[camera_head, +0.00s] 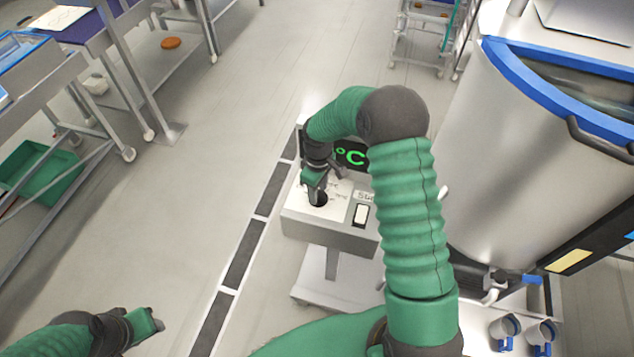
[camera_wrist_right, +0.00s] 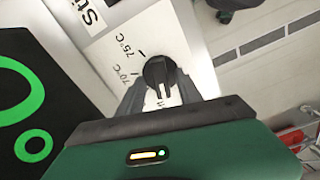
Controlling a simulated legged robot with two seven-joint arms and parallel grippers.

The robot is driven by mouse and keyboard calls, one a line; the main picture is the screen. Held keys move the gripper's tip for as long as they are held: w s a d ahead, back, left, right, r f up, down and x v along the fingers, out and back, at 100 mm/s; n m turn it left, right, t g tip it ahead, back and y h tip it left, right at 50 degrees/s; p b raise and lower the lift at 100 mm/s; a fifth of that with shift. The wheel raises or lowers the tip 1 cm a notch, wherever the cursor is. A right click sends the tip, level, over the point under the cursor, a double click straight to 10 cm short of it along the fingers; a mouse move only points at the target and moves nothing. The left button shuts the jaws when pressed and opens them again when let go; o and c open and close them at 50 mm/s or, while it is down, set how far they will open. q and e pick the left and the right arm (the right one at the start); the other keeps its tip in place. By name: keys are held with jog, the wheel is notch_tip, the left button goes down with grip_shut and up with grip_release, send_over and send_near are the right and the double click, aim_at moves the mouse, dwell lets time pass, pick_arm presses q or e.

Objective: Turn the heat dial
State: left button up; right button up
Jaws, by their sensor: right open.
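The heat dial (camera_head: 318,199) is a black round knob on the white top of a grey control box (camera_head: 330,232). In the wrist view the dial (camera_wrist_right: 159,71) has a raised grip bar, with 70°C and 75°C marks beside it. My right gripper (camera_head: 318,182) is over the dial, pointing down. Its open fingers (camera_wrist_right: 161,92) stand on either side of the dial in the wrist view; I cannot tell whether they touch it. My left gripper (camera_head: 146,326) is low at the left, far from the box, and its jaws are unclear.
A green °C display (camera_head: 351,155) stands behind the dial, partly hidden by my right arm. A white switch (camera_head: 361,214) is right of the dial. A large steel kettle (camera_head: 500,150) with a blue rim stands at the right. Floor left of the box is clear.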

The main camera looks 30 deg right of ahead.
notch_tip(320, 180, up, 16)
jog(key=b, duration=0.3)
jog(key=shift+w+r, duration=0.2)
jog(key=s+a+f+m+t+b, duration=0.1)
jog(key=s+a+f+b, duration=0.3)
jog(key=s+f, duration=0.4)
jog(key=s+a+f+m+t+b, duration=0.1)
jog(key=s+a+f+m+b, duration=0.3)
jog(key=s+a+f, duration=0.3)
jog(key=shift+s+a+f+t+b, duration=0.3)
jog(key=shift+s+f+b, duration=0.4)
jog(key=shift+f, duration=0.95)
jog(key=shift+s+a, duration=0.1)
